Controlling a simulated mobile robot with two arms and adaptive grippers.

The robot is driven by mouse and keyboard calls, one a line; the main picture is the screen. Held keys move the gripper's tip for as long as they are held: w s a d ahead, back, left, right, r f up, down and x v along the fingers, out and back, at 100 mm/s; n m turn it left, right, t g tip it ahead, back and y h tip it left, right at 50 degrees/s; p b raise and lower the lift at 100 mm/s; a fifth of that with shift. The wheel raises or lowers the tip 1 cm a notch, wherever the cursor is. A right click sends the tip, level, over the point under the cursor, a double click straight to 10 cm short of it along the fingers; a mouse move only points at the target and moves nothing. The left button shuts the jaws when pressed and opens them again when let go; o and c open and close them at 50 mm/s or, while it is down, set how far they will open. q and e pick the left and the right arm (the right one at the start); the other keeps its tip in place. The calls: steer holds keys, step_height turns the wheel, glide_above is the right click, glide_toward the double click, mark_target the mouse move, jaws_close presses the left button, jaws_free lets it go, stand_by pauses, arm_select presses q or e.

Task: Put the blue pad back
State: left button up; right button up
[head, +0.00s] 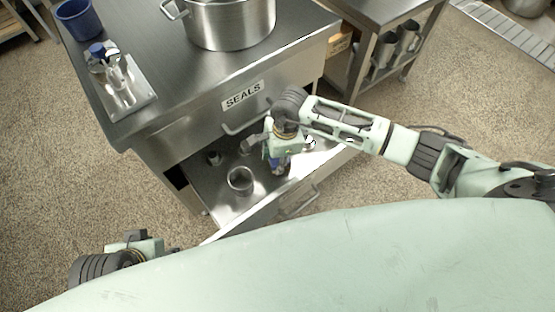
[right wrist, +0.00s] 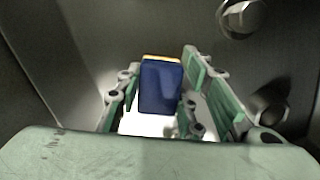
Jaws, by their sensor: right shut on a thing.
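The blue pad (right wrist: 160,88), a dark blue block with a yellow edge at its top, sits between the fingers of my right gripper (right wrist: 157,98) in the right wrist view. In the head view my right gripper (head: 279,158) points down into the open drawer (head: 208,182) and is shut on the pad, which is mostly hidden by the gripper there. I cannot tell whether the pad touches the drawer floor. My left gripper (head: 150,246) is at the lower left, away from the drawer, its fingers too unclear to judge.
The drawer sits under a front labelled SEALS (head: 243,95) and holds a metal cup (head: 240,180) and smaller metal pieces. A large pot (head: 231,24), a blue container (head: 78,20) and a metal tray (head: 136,100) stand on the counter. A steel shelf unit (head: 372,62) stands right.

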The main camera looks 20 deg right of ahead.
arm_select(q)
steer(key=shift+f, duration=0.1)
arm_select(e)
steer(key=shift+f, duration=0.1)
arm_select(q)
steer(key=shift+w, duration=0.2)
arm_select(e)
steer(key=o, duration=1)
steer(key=shift+r, duration=0.35)
steer(key=r, duration=0.1)
steer(key=r+p, duration=0.1)
steer(key=r, duration=0.2)
steer(key=shift+d+r, duration=0.35)
steer(key=shift+r, duration=0.05)
arm_select(q)
steer(key=p+x, duration=0.1)
steer(key=x, duration=0.2)
steer(key=shift+f+p, duration=0.2)
steer(key=shift+p, duration=0.1)
arm_select(e)
step_height(320, 180, up, 7)
steer(key=shift+d+f, duration=0.15)
steer(key=shift+d, duration=0.25)
arm_select(q)
steer(key=shift+s, duration=0.15)
arm_select(e)
steer(key=shift+s+f, duration=0.1)
